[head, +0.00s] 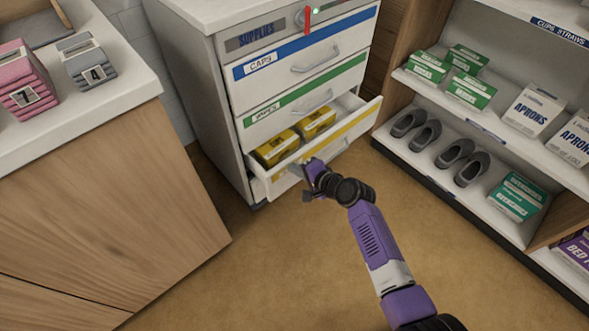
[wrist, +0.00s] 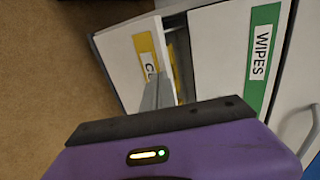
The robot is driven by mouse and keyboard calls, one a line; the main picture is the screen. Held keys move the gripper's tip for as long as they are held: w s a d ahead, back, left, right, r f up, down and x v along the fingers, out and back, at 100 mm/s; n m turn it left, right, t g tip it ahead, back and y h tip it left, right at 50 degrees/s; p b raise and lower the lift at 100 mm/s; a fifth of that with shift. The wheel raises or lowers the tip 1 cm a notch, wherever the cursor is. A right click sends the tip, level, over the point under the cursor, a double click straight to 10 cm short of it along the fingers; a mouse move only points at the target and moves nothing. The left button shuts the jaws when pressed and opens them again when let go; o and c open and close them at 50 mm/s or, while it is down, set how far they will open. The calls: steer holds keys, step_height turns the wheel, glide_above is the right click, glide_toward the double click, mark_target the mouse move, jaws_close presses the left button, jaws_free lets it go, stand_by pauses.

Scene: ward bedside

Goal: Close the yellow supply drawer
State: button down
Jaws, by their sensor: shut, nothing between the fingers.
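The yellow supply drawer (head: 345,128) is the lowest drawer of the white supply cabinet in the head view, and it stands partly open. Two yellow boxes (head: 277,148) lie inside it. In the wrist view its front with the yellow label (wrist: 147,55) shows at the upper left, with a gap behind it. My gripper (head: 297,170) is shut and empty at the drawer's front, near its left half. In the wrist view my gripper's fingers (wrist: 158,92) overlap the drawer front. I cannot tell whether they touch it.
Above it, the green-striped drawer (head: 310,97) and blue-striped drawer (head: 305,55) are shut. A shelf unit (head: 455,133) with shoes and boxes stands at the right. A wooden counter (head: 100,200) stands at the left. The brown floor (head: 250,270) in front is clear.

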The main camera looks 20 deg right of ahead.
steer(key=shift+w+a, duration=0.2)
steer(key=shift+w, duration=0.25)
steer(key=w+a+b, duration=0.2)
steer(key=w+b, duration=0.1)
steer(key=w, duration=0.4)
steer(key=shift+w+a, duration=0.15)
steer(key=shift+a, duration=0.15)
